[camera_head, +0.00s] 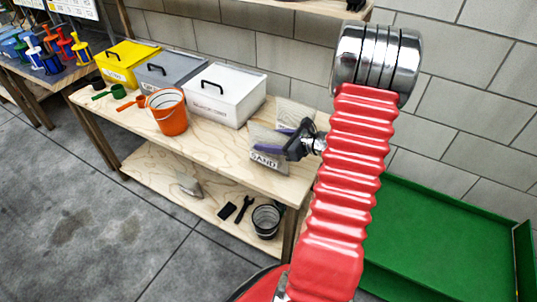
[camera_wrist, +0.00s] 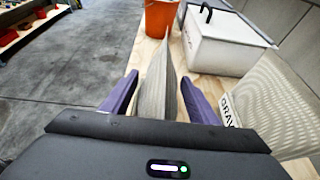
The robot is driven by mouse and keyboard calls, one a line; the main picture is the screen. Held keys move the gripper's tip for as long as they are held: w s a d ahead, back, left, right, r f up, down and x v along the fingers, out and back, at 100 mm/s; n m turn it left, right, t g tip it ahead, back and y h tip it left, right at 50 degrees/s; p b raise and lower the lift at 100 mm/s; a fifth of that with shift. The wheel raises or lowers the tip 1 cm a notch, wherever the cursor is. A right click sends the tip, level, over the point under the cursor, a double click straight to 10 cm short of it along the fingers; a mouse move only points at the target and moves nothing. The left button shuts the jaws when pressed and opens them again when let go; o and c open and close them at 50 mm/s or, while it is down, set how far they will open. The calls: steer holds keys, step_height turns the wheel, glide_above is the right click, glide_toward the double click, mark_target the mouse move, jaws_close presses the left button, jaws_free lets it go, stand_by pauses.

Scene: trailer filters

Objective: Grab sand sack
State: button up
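The sand sack (camera_head: 262,141) is a thin, grey-beige upright bag with a SAND label, near the right end of the wooden table. In the wrist view the sack (camera_wrist: 157,88) stands edge-on between the two purple fingers. My gripper (camera_head: 287,141) reaches in from the right at the sack's upper part. In the wrist view my gripper (camera_wrist: 160,77) is open, its fingers on either side of the sack, with a gap showing at the tips. Part of the sack is hidden behind the gripper in the head view.
A gravel sack (camera_wrist: 268,105) stands close on the right in the wrist view. An orange bucket (camera_head: 167,111) and a white lidded box (camera_head: 222,98) stand further along the table (camera_head: 205,150). A green tray (camera_head: 435,240) lies at the right, beyond my red arm.

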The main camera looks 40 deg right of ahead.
jaws_close()
stand_by(0.5)
steer(key=shift+r, duration=0.1)
